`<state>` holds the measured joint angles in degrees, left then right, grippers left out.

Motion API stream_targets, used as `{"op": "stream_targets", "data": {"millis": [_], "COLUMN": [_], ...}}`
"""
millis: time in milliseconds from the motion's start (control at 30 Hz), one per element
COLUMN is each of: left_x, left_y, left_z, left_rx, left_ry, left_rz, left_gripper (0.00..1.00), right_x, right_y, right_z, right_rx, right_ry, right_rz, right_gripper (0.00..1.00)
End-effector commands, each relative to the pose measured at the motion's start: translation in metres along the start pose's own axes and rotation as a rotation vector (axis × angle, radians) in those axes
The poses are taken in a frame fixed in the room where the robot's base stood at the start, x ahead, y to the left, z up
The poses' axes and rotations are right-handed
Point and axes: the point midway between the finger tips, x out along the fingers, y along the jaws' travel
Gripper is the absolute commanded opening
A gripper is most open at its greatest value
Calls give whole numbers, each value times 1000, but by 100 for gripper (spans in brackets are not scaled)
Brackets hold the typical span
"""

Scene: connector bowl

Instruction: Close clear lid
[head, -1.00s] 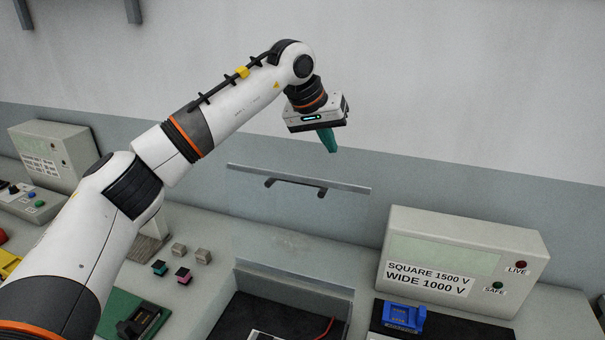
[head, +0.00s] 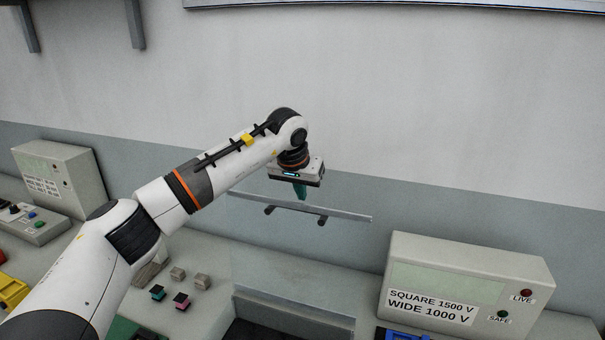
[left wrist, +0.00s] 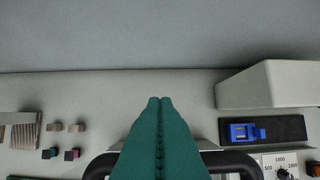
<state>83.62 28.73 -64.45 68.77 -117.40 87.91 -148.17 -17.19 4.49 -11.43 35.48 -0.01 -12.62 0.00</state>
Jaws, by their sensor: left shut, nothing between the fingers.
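The clear lid (head: 275,250) stands raised over the dark-floored box (head: 262,332), with a grey bar (head: 345,214) along its top edge. A black handle (head: 322,220) is fixed to the bar and also shows in the left wrist view (left wrist: 236,159). My left gripper (head: 300,196) is at the bar near the middle of the handle, its teal fingers pointing down. In the left wrist view the fingers (left wrist: 160,101) are shut together and empty, in front of the handle's middle. I cannot tell whether they touch the bar. My right gripper is not in view.
A beige panel box (head: 465,283) labelled with voltages stands right of the lid. A blue connector (left wrist: 246,132) lies on a black base in front of it. Several small connector blocks (head: 181,301) sit on the bench to the left.

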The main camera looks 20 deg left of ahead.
Motion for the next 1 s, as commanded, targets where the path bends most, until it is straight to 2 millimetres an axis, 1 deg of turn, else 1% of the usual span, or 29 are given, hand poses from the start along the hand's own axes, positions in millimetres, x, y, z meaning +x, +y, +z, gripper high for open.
{"op": "stream_targets", "data": {"millis": [33,200,600,767,900,1000], "left_x": [-3,-6,-6,-7,-11,-14], "left_y": [1,0,0,0,1,0], "left_z": [-4,-14,-16,-19,-25,-27], "left_rx": [1,0,-1,-1,0,-1], "left_ry": [1,1,0,-12,-42,-52], "left_rz": [0,0,0,1,1,2], "left_gripper": [0,0,0,0,0,0], "right_x": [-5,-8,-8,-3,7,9], "right_y": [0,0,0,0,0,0], "right_z": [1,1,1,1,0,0], "right_rx": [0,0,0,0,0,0], "right_ry": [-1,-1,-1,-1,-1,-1], "right_rz": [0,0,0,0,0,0], "right_gripper": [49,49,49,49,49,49]}}
